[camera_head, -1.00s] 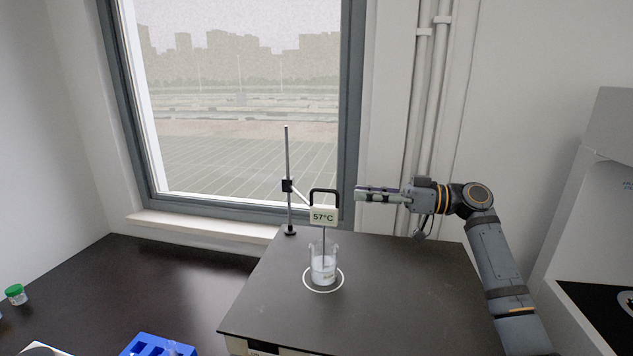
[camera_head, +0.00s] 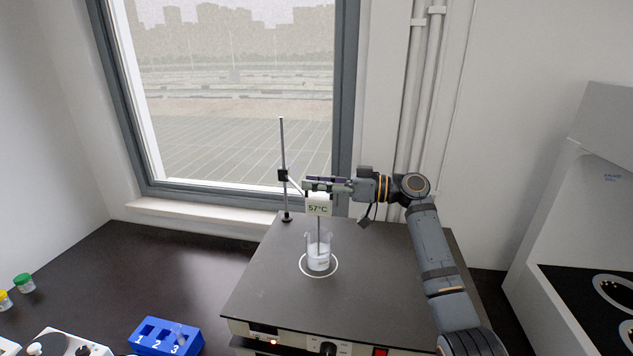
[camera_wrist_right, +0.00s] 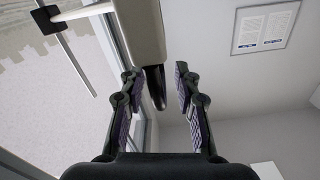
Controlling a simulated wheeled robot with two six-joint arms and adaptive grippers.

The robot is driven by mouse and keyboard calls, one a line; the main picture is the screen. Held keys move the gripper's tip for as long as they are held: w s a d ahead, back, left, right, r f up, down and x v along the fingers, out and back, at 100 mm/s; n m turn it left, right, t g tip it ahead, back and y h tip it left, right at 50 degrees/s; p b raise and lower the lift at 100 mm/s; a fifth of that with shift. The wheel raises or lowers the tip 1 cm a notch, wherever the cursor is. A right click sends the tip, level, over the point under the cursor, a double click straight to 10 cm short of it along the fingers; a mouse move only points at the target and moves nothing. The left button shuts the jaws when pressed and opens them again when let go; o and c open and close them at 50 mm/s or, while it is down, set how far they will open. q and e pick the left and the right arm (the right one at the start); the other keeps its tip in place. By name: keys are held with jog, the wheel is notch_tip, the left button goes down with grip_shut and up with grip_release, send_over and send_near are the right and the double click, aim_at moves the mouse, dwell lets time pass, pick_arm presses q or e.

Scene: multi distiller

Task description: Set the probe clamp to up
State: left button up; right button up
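The probe clamp (camera_head: 283,174) is a black block on a thin upright rod (camera_head: 282,145). A pale arm links it to the probe's white display box (camera_head: 319,208), which reads 57°C. The probe stem goes down into a glass beaker (camera_head: 318,256) holding white liquid. My right gripper (camera_head: 312,184) is at the top of the display box, hiding most of its black handle. In the right wrist view, the handle (camera_wrist_right: 153,88) lies between the open fingers, with a gap on the right finger's side. The clamp block (camera_wrist_right: 48,19) shows upper left there. My left gripper is out of view.
The beaker stands within a white ring on a dark-topped hotplate unit (camera_head: 400,260). A window (camera_head: 235,100) is behind. A blue numbered rack (camera_head: 166,337) and capped jars (camera_head: 24,283) are at lower left. A white hood (camera_head: 590,215) stands at right.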

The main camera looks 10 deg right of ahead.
grip_shut()
jog(key=shift+r, duration=0.1)
notch_tip(320, 180, up, 14)
jog(key=p, duration=0.1)
jog(key=shift+f+p, duration=0.2)
jog(key=shift+p, duration=0.2)
grip_release()
jog(key=shift+d+f, duration=0.1)
jog(key=v, duration=1.2)
